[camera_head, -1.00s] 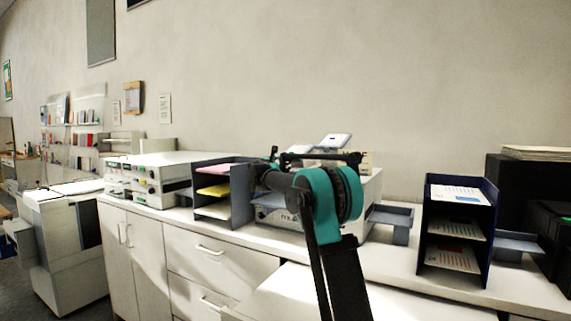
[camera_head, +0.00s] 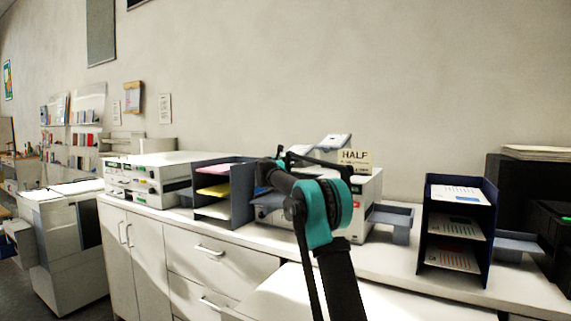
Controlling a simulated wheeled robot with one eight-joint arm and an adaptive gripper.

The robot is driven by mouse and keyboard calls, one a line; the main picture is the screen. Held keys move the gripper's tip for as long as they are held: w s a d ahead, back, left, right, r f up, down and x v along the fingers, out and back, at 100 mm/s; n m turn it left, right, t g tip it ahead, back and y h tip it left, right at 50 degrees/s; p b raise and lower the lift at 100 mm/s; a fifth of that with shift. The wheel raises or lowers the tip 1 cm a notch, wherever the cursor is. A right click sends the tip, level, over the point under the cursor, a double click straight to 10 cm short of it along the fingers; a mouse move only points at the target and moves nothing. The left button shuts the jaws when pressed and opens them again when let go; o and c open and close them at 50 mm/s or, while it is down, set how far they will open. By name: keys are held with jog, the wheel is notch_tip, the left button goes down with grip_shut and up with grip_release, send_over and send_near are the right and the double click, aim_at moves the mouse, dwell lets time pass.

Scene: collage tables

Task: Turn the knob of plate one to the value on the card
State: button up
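A cream card (camera_head: 355,157) stands on the white machine (camera_head: 371,190) in the middle of the counter. Its top line reads HALF; the smaller lines below are too small to read. My dark arm with teal joints stands in front of this machine and hides most of its front. My gripper (camera_head: 279,156) seems to be at the arm's far end, above the counter by the machine's left side. Its fingers are too small and dark to make out. I cannot make out plate one or its knob.
A dark tray rack (camera_head: 240,196) stands left of the machine, with another white device (camera_head: 150,178) beyond it. A grey tray (camera_head: 392,215) juts out at the machine's right. A navy rack (camera_head: 458,230) with printed sheets stands farther right.

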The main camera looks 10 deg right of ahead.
jog(key=c, duration=0.6)
jog(key=shift+m+t, duration=0.3)
jog(key=shift+m, duration=0.2)
jog(key=o, duration=1.2)
jog(key=v, duration=1.2)
jog(key=shift+s+d+r, duration=0.1)
jog(key=shift+d+r, duration=0.05)
jog(key=shift+d, duration=0.05)
